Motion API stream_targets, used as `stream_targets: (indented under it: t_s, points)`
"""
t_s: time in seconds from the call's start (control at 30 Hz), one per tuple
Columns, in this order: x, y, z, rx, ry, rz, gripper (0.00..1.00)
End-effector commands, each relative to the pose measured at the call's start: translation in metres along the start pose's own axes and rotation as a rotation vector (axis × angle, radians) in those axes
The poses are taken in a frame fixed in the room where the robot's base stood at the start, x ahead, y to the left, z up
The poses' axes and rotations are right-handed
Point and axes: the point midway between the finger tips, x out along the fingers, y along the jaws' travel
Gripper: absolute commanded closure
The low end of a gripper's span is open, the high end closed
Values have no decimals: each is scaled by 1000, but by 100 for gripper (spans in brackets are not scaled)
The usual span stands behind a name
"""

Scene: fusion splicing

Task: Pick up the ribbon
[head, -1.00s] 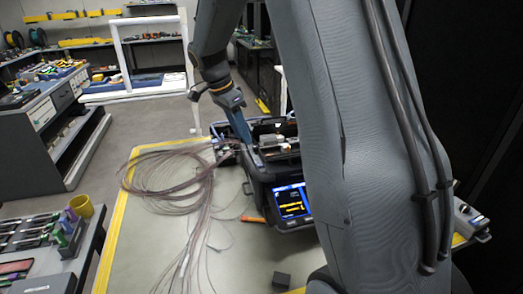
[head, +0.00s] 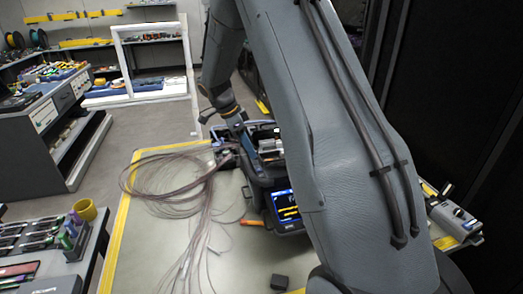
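The ribbon bundle (head: 180,188) lies in loose coils and loops of thin pinkish-grey strands on the table mat (head: 135,262). Its strands lead up to the left side of the dark fusion splicer (head: 285,211), which has a small lit screen (head: 287,204). My gripper (head: 256,168) points down over the open top of the splicer, to the right of the ribbon ends. The fingertips are small and partly lost against the dark splicer, so their opening does not show clearly. My own arm hides the right part of the splicer.
An orange-handled tool (head: 251,223) lies left of the splicer. A small dark block (head: 279,282) sits near the front of the mat. A grey device (head: 455,217) stands at the right. A yellow cup (head: 86,209) and a tool tray (head: 25,235) are at the left.

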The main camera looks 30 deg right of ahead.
Motion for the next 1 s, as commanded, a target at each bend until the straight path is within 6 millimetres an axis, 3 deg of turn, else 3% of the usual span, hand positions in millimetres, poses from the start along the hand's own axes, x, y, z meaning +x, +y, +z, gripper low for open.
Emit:
stream_targets:
  t_s: [0.27,0.47,0.8,1.0]
  points:
    - [4,0,0,0,0,0,66]
    - [3,0,0,0,0,0,99]
    - [1,-1,-1,1,0,-2,100]
    - [-22,-2,-10,2,-1,-5,100]
